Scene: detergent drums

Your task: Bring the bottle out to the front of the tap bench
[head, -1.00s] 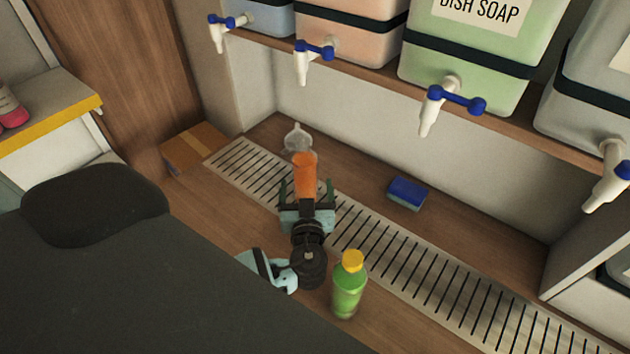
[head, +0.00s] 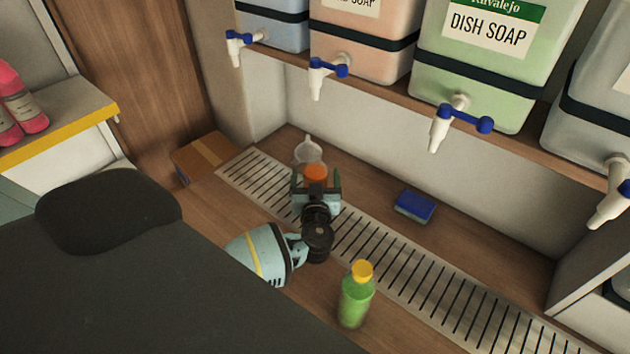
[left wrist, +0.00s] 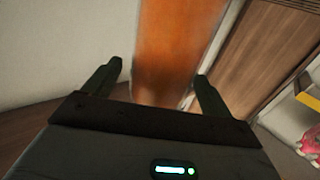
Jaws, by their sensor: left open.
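An orange bottle (head: 316,172) stands at the back of the tap bench (head: 215,212), by the slotted drip grate (head: 360,238). My left gripper (head: 316,180) is open around it. The left wrist view shows the orange bottle (left wrist: 175,45) between the two spread fingers (left wrist: 158,72), with a gap to the left finger. In the head view the gripper hides its lower part. A green bottle with a yellow cap (head: 356,296) stands upright at the bench front, right of my left arm. My right gripper is not in view.
A cardboard box (head: 203,157) is at the left. Taps (head: 462,122) hang from drums above the bench.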

